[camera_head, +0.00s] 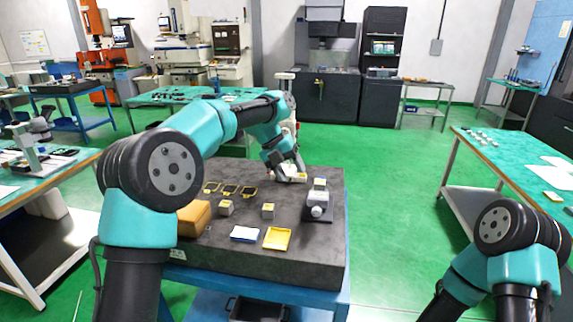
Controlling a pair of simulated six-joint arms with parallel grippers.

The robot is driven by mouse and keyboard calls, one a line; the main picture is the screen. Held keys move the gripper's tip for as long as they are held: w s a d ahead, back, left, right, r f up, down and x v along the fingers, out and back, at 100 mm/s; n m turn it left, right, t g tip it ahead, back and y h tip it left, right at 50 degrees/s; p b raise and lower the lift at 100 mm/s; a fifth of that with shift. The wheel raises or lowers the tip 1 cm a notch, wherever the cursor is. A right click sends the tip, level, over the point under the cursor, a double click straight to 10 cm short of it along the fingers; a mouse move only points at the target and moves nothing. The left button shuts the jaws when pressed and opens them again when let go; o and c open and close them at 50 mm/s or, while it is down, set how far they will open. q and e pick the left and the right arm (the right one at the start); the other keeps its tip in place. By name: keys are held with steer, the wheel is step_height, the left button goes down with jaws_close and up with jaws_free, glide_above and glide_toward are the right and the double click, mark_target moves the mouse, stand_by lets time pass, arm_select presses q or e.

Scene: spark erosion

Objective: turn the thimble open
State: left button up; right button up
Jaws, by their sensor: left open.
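My left arm reaches over the dark stone-like table top, and my left gripper (290,172) points down at its far side, open. A small pale, yellowish piece (293,176) lies at the fingertips; whether they touch it is too small to tell. I cannot clearly make out a thimble. A grey block with a round whitish knob (317,211) stands at the right of the table top, apart from the gripper. My right arm shows only its upper links at lower right; its gripper is out of view.
The table top (310,258) also bears a tan block (193,217), several small dark yellow-edged pieces (229,190), small grey cubes (268,210), a white-blue card (244,233) and a yellow tray (277,238). Its front right corner is bare. Green benches stand left and right.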

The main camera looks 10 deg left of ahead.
arm_select(q)
steer(key=shift+v, duration=1.1)
steer(key=s+a+f+m+t+h, duration=0.1)
steer(key=s+a+f+m+h, duration=0.1)
steer(key=m, duration=1)
steer(key=s+a+f+m+t+h, duration=0.2)
steer(key=f+m+h, duration=0.2)
steer(key=f+m, duration=0.3)
steer(key=s+a+f+m+t+h, duration=0.1)
steer(key=f+m, duration=0.4)
steer(key=m, duration=1.1)
steer(key=shift+s+a+m+t+h, duration=0.15)
steer(key=shift+s+a+m+h, duration=0.1)
steer(key=shift+h, duration=0.45)
steer(key=shift+s+a+m+t+h, duration=0.15)
steer(key=shift+s+a+h, duration=0.1)
steer(key=shift+h, duration=0.45)
steer(key=n, duration=0.2)
steer(key=n+t, duration=0.1)
steer(key=n, duration=0.1)
steer(key=shift+a+f+t, duration=0.25)
steer(key=shift+a+t, duration=0.05)
steer(key=shift+a, duration=0.1)
